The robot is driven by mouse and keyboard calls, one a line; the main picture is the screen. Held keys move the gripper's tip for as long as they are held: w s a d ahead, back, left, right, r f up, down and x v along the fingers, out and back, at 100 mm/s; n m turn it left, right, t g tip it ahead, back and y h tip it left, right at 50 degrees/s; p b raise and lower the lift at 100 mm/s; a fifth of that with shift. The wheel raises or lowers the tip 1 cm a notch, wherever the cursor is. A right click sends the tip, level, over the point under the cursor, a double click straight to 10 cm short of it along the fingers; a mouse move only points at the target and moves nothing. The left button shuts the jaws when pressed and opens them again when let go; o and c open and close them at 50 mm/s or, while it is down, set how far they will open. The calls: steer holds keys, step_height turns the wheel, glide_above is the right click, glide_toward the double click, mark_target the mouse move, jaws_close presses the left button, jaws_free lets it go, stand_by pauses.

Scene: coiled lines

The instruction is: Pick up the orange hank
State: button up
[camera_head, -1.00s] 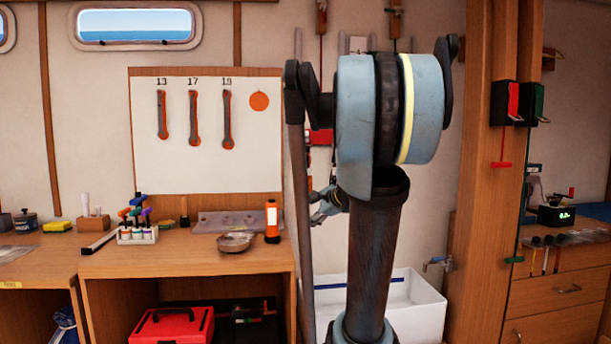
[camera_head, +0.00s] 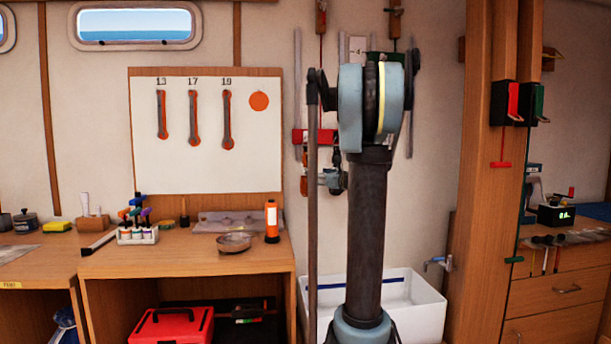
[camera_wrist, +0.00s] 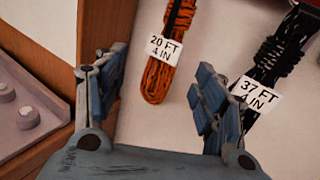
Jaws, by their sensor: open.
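The orange hank (camera_wrist: 157,82), flecked with black, hangs against the pale wall in the wrist view. It has a white tag reading "20 FT 4 IN". In the head view the orange hank (camera_head: 304,182) shows small, just left of my gripper (camera_head: 328,180). In the wrist view my gripper (camera_wrist: 158,85) is open and empty. The hank's lower loop shows between its fingers, apart from both, with bare wall below it. A black-and-white hank (camera_wrist: 270,65) tagged "37 FT 4 IN" hangs to the right, close to the right finger.
A wooden panel edge (camera_wrist: 95,75) stands left of the hank, close to the left finger. A grey tray with round pegs (camera_wrist: 25,115) is at the far left. Below the hanks in the head view is a white basin (camera_head: 415,310). A bench (camera_head: 185,262) stands left.

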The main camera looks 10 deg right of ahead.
mark_target(307, 165)
steer(key=shift+x, duration=5.2)
steer(key=shift+d+f, duration=0.1)
steer(key=shift+d, duration=0.05)
steer(key=c, duration=1.3)
